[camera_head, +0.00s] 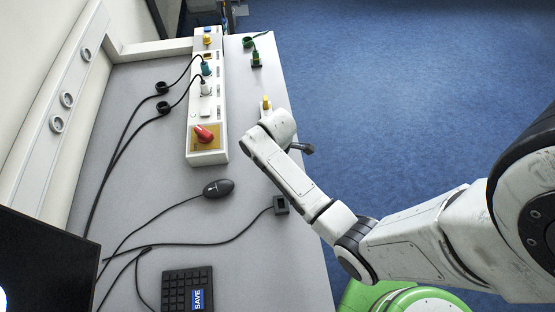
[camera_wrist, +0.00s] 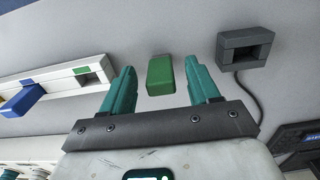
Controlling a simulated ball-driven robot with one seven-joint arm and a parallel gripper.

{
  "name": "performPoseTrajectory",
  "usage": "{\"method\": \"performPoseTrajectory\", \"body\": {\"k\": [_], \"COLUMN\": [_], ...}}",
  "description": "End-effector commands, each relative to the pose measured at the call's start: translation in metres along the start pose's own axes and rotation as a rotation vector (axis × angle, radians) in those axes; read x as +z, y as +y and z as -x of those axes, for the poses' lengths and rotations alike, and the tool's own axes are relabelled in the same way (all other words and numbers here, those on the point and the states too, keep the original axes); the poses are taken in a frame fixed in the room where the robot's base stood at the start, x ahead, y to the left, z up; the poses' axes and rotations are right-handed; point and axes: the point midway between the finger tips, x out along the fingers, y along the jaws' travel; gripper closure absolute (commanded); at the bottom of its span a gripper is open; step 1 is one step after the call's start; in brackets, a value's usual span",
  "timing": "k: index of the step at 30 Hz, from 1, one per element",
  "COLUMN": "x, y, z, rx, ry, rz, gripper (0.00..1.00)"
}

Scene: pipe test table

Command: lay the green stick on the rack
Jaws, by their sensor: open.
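The green stick (camera_wrist: 160,75) is a short green block. In the wrist view it shows over the grey table, in the gap between my gripper's two teal fingers (camera_wrist: 162,88). The fingers are apart, with clear space on both sides of the stick. I cannot tell its height relative to the fingertips. A white strip (camera_wrist: 55,84) at the left has a green mark, a blue mark and a dark slot; I cannot tell surely whether it is the rack. In the head view my arm's end hides the area below it, and the fingers cannot be made out.
A blue stick (camera_wrist: 22,100) is at the strip's left end. A dark grey box (camera_wrist: 243,48) with a cable stands right of my fingers. In the head view, a white panel (camera_head: 207,110) with plugs, a mouse (camera_head: 218,188) and a keypad (camera_head: 187,289) are on the table.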

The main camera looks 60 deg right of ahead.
Motion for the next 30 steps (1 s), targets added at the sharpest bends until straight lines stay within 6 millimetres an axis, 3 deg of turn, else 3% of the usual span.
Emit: {"method": "performPoseTrajectory", "body": {"k": [15, 22, 26, 30], "x": [-0.001, -0.001, -0.003, -0.001], "y": [0.001, -0.001, -0.024, -0.077], "z": [0.094, 0.115, 0.109, 0.097], "rx": [0.003, 0.001, 0.003, 0.014], "ry": [0.002, 0.001, 0.005, 0.019], "rz": [0.000, -0.003, -0.067, -0.248], "gripper": [0.39, 0.39, 0.39, 0.39]}}
